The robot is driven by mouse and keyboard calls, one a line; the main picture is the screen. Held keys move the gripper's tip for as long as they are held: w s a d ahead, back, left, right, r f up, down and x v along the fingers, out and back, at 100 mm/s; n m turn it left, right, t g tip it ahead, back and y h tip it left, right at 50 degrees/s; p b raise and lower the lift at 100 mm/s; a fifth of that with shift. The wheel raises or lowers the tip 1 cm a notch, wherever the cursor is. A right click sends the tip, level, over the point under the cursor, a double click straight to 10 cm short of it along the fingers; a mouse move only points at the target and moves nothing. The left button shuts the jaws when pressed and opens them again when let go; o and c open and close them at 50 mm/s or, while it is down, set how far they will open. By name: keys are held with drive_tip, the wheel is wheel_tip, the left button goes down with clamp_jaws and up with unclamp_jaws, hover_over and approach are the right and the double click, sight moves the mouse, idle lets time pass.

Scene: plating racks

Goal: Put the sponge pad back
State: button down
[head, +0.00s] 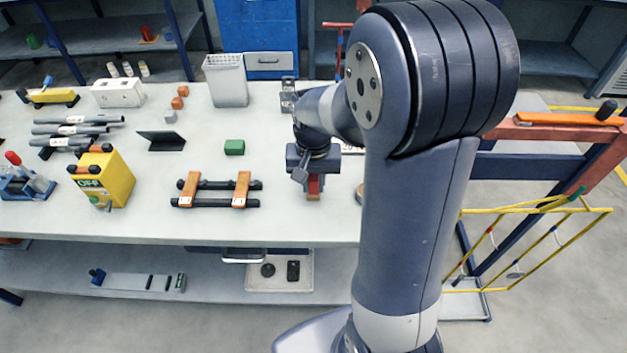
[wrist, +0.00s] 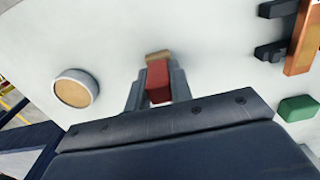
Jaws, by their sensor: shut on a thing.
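My gripper (wrist: 158,88) is shut on a red block with a tan end (wrist: 158,82), which may be the sponge pad. The block also shows in the head view (head: 314,185), upright below my gripper (head: 313,178) near the table's front edge. The tan end is low, at or just above the tabletop; I cannot tell whether it touches. A round light-rimmed dish with a tan face (wrist: 75,92) lies to the left in the wrist view, apart from the block. In the head view my arm mostly hides this dish.
The white table (head: 285,215) is clear around my gripper. An orange-and-black rack (head: 216,203) and a green block (head: 235,147) lie to its left. A yellow box (head: 118,180) stands farther left. A yellow wire frame (head: 535,240) hangs at the right.

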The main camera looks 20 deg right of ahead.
sight(313, 177)
drive_tip(key=c, duration=1.3)
unclamp_jaws()
drive_tip(key=shift+o, duration=0.2)
wheel_tip(313, 177, up, 12)
drive_tip(key=shift+r+p, duration=0.15)
drive_tip(key=shift+p, duration=0.2)
wheel_tip(313, 177, down, 12)
drive_tip(key=shift+f, duration=0.15)
drive_tip(key=shift+r, duration=1.7)
